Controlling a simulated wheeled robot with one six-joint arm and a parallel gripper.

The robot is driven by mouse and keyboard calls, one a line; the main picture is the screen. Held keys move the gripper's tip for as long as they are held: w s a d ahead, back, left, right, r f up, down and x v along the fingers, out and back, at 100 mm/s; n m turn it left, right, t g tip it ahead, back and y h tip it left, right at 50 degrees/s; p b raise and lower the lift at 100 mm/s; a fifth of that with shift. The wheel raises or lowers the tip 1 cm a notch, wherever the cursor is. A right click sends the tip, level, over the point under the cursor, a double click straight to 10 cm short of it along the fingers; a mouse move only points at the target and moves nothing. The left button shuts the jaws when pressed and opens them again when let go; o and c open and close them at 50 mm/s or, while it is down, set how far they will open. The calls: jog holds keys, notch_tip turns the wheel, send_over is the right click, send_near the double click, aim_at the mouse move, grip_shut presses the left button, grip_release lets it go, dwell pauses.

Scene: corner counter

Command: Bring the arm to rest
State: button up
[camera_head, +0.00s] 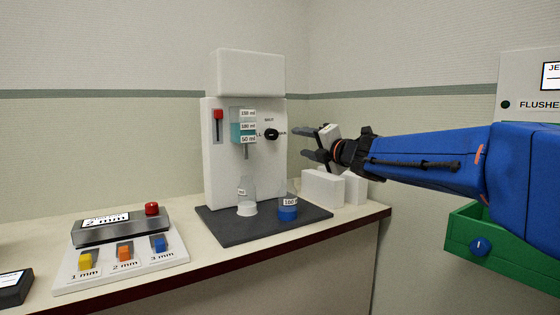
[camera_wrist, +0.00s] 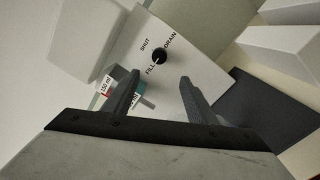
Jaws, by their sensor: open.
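My gripper (camera_head: 312,144) is open and empty in the head view, at the end of my blue arm. It is in the air just right of the white dispenser (camera_head: 225,165), level with its black knob (camera_head: 271,134). In the wrist view the two fingers of my gripper (camera_wrist: 157,92) stand apart with nothing between them. The black knob (camera_wrist: 158,56) shows beyond them, among the labels SHUT, FILL and DRAIN. My gripper appears apart from the knob.
A flask (camera_head: 246,194) and a blue weight-like piece (camera_head: 288,213) stand on the dark mat (camera_head: 222,231). White blocks (camera_head: 322,188) stand below my gripper. A button panel (camera_head: 122,262) is at left, a green drawer (camera_head: 510,258) at right.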

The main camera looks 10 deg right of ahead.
jog(key=s+d+f+m+g+h, duration=0.2)
jog(key=s+d+f+m+h, duration=0.2)
jog(key=s+f+m, duration=0.45)
jog(key=s+d+f+m+g+h, duration=0.2)
jog(key=s+d+f+m+h, duration=0.3)
jog(key=s+f+m, duration=0.4)
jog(key=s+a+f+m+g+y, duration=0.1)
jog(key=s+a+f+m+g, duration=0.1)
jog(key=s+f, duration=0.4)
jog(key=s+a+f+m+g+y, duration=0.1)
jog(key=s+a+f+m+g, duration=0.2)
jog(key=s+f, duration=0.4)
jog(key=s+a+f+m+g+y, duration=0.1)
jog(key=s+a+f+m+g, duration=0.1)
jog(key=s+f, duration=0.5)
jog(key=s+m+g, duration=0.1)
jog(key=s+m, duration=0.1)
jog(key=shift+s+a+f+g, duration=0.25)
jog(key=shift+s+g, duration=0.05)
jog(key=shift+s, duration=0.1)
